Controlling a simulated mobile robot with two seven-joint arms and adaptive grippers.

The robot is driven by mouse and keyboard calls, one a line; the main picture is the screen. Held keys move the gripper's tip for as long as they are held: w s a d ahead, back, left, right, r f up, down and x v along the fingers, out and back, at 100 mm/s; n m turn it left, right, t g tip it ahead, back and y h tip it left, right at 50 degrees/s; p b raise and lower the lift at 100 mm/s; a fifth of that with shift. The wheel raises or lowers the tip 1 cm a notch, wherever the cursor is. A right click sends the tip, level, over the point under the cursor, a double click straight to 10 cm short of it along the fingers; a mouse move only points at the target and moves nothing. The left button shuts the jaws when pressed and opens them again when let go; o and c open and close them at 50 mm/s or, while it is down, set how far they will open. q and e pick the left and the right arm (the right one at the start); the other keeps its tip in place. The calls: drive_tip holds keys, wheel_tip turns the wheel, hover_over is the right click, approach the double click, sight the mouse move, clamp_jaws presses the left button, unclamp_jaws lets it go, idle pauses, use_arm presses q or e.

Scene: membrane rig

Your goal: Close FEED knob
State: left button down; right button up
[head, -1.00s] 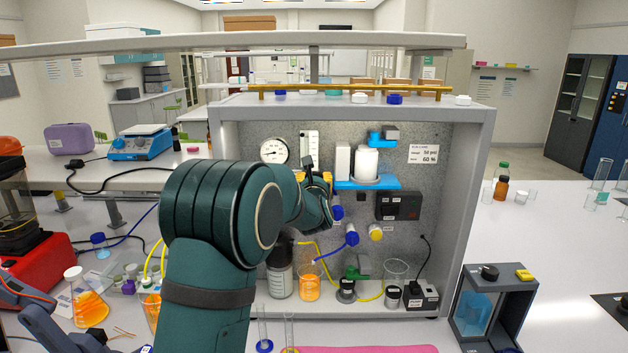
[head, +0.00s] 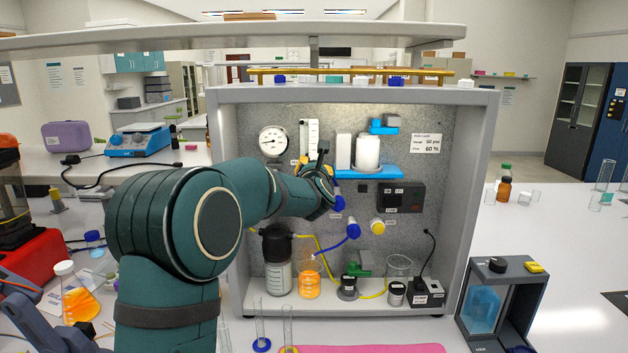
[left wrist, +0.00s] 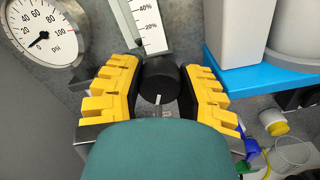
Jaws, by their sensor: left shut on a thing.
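A round black knob (left wrist: 158,80) with a white pointer line sits below the flow scale (left wrist: 150,25) in the left wrist view. The pointer line faces toward the bottom of that picture. My left gripper (left wrist: 162,74) is shut on the knob, with one yellow pad on each side. In the head view my left gripper (head: 315,168) is at the panel, under the flow scale and left of the blue shelf. There my own wrist hides the knob. I cannot read a FEED label at the knob. My right gripper is not in view.
A pressure gauge (head: 273,142) is left of the gripper, and a blue shelf (head: 372,172) with white vessels is close on its right. Blue (head: 353,231) and yellow (head: 377,227) knobs sit lower right. A dark-capped bottle (head: 278,270) and an orange beaker (head: 310,284) stand below.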

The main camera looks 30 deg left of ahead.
use_arm(q)
drive_tip(key=m, duration=0.3)
drive_tip(key=shift+b, duration=0.35)
drive_tip(key=m, duration=0.3)
drive_tip(key=shift+r+m, duration=0.1)
drive_tip(key=shift+m, duration=0.2)
drive_tip(key=m, duration=0.3)
drive_tip(key=shift+m, duration=0.3)
drive_tip(key=m+p, duration=0.1)
drive_tip(key=m, duration=0.2)
drive_tip(key=shift+m, duration=0.3)
drive_tip(key=m+p, duration=0.1)
drive_tip(key=m, duration=0.3)
drive_tip(key=shift+r+m+p, duration=0.1)
drive_tip(key=shift+m+p, duration=0.2)
drive_tip(key=shift+p, duration=0.1)
drive_tip(key=m+p, duration=0.2)
drive_tip(key=m, duration=0.2)
drive_tip(key=shift+m, duration=0.3)
drive_tip(key=m+p, duration=0.2)
drive_tip(key=m, duration=0.3)
drive_tip(key=shift+p, duration=0.3)
drive_tip(key=shift+m+p, duration=0.65)
drive_tip(key=shift+m, duration=0.95)
